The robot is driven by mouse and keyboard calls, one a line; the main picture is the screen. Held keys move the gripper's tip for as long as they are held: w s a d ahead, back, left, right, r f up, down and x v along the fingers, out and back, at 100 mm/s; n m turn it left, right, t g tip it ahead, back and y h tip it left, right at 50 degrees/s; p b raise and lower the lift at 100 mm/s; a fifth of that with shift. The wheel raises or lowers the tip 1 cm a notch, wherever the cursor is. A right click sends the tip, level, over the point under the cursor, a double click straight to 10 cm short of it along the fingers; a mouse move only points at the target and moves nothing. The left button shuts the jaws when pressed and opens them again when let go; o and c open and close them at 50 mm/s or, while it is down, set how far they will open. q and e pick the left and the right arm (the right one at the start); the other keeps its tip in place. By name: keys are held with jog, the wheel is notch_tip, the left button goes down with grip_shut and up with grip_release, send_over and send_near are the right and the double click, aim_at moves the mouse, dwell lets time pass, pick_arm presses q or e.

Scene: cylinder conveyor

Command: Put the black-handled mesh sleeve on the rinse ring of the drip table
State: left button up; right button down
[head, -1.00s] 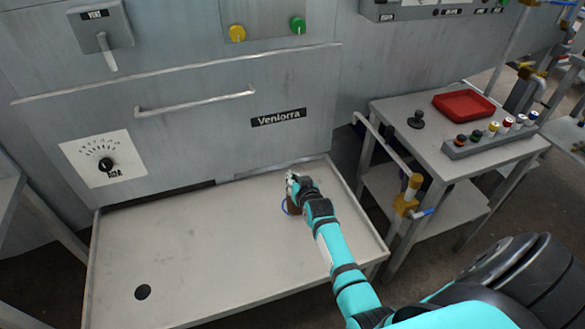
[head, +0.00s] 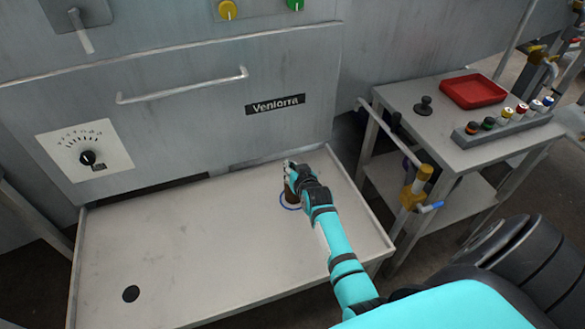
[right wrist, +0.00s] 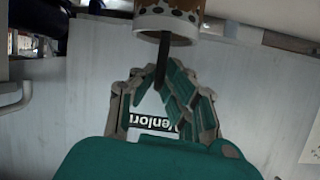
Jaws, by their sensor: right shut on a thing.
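My right gripper (head: 290,171) is over the right part of the grey drip table (head: 190,245), shut on the black handle (right wrist: 163,62) of the mesh sleeve. The brown sleeve (head: 291,197) shows below the gripper, partly hidden by the hand. In the right wrist view its brown body with a white, dark-spotted band (right wrist: 166,20) is at the top, with the handle running between the fingers. I cannot tell whether the sleeve touches the table. My left gripper is out of view.
A grey machine panel with a bar handle (head: 182,88) and a dial (head: 88,157) rises behind the table. The table has a dark hole (head: 131,294) at front left and open room between. A side table at right carries a red tray (head: 473,91) and a rack of several coloured cylinders (head: 507,126).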

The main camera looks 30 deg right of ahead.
jog(key=shift+f, duration=0.1)
jog(key=c, duration=1.5)
grip_release()
jog(key=shift+f, duration=0.1)
jog(key=shift+o, duration=0.3)
jog(key=shift+r, duration=0.2)
jog(key=shift+s+r, duration=0.1)
jog(key=shift+s, duration=0.15)
jog(key=p+v, duration=0.2)
jog(key=v, duration=0.9)
jog(key=shift+s, duration=0.2)
jog(key=shift+a+r, duration=0.1)
jog(key=shift+a, duration=0.05)
